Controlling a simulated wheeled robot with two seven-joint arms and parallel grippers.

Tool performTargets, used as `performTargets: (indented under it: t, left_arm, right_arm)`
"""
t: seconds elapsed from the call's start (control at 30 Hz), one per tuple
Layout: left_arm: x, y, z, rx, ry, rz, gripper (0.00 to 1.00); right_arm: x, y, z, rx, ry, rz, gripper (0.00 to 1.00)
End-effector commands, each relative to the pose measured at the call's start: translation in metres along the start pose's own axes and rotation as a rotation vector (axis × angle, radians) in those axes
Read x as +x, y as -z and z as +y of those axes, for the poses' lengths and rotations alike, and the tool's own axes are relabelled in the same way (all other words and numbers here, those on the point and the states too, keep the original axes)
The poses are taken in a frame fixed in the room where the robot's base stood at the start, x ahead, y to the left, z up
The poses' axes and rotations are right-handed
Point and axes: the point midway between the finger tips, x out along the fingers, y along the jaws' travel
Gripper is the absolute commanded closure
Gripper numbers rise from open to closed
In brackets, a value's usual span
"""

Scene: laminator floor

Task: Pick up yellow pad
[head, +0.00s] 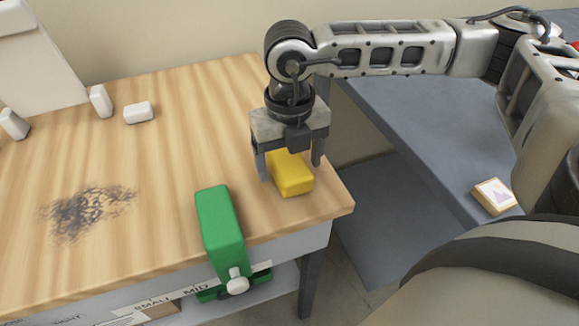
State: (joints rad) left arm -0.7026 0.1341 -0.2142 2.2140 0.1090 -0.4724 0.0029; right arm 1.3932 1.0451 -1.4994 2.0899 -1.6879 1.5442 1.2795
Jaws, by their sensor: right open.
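The yellow pad (292,178) is a small yellow block lying on the wooden table (150,175) near its right front corner. My right gripper (290,170) comes down from above, its two fingers apart on either side of the pad. The gripper's body hides the far part of the pad. I cannot tell whether either finger touches it. My left gripper does not show.
A green clamp-like block (220,225) sits at the table's front edge, left of the pad. A dark smudge (85,212) marks the tabletop.

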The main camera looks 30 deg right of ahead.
Motion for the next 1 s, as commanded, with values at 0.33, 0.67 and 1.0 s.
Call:
performTargets:
  t: [0.33, 0.67, 1.0]
  left_arm:
    - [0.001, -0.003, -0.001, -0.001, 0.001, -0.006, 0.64]
    - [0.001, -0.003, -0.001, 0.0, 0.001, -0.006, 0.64]
    - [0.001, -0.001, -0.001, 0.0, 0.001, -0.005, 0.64]
  right_arm:
    - [0.006, 0.0, 0.0, 0.0, -0.001, -0.001, 0.33]
    - [0.006, 0.0, 0.0, 0.0, -0.001, -0.001, 0.7]
    - [-0.011, -0.001, 0.001, 0.0, -0.002, -0.003, 0.7]
